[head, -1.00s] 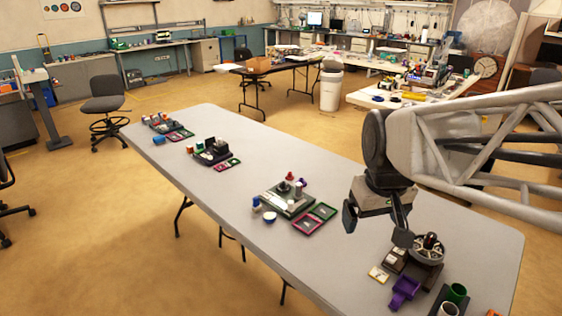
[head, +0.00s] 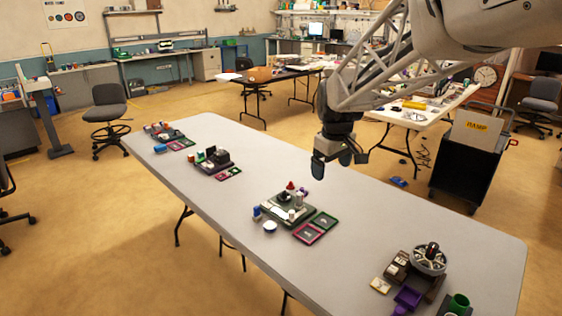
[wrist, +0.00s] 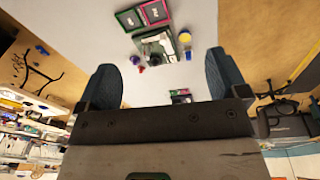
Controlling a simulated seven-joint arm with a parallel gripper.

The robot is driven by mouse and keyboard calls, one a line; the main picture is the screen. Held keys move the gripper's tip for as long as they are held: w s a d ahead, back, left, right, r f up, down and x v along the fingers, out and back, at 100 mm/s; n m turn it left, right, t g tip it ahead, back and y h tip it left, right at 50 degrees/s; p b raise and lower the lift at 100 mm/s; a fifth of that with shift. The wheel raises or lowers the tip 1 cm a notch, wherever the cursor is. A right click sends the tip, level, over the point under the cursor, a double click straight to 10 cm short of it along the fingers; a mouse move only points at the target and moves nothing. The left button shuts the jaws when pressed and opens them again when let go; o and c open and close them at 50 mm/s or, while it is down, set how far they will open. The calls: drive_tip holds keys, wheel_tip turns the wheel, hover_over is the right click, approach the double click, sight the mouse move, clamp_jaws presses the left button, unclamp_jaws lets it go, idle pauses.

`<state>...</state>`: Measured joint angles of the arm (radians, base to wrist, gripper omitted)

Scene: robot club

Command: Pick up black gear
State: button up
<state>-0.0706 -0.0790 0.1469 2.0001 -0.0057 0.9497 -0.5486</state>
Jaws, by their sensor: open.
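My gripper (head: 334,165) is open and empty, hanging above the table right of and above the middle cluster in the head view. Its two fingers (wrist: 162,80) stand wide apart in the wrist view. A small dark round piece (head: 284,197), which looks like the black gear, sits on the board (head: 273,210) of the middle cluster. A dark piece (wrist: 152,60) also shows beside that cluster's board in the wrist view. It is too small to tell whether it is the same piece.
The long grey table (head: 380,215) carries several clusters. Around the middle one are a red piece, white and blue cylinders, a white disc (head: 270,227), a pink tray (head: 308,234) and a green tray (head: 324,220). A wheel-topped brown stand (head: 430,258) and purple bin (head: 407,298) are at right.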

drive_tip(key=w+a+f+n, duration=0.1)
drive_tip(key=w+f, duration=0.1)
drive_tip(key=w, duration=0.3)
drive_tip(key=w+a+f+n, duration=0.1)
drive_tip(key=w+a+f, duration=0.1)
drive_tip(key=w, duration=0.3)
drive_tip(key=n+g, duration=0.1)
drive_tip(key=n, duration=0.5)
approach(284, 196)
drive_tip(key=shift+w+d+f, duration=0.1)
drive_tip(key=shift+w+d, duration=0.15)
drive_tip(key=shift+w, duration=0.1)
drive_tip(key=shift+w+a+f, duration=0.15)
drive_tip(key=shift+w+f, duration=0.2)
drive_tip(key=shift+f, duration=0.1)
drive_tip(key=shift+f, duration=1.3)
drive_tip(key=shift+f, duration=2.6)
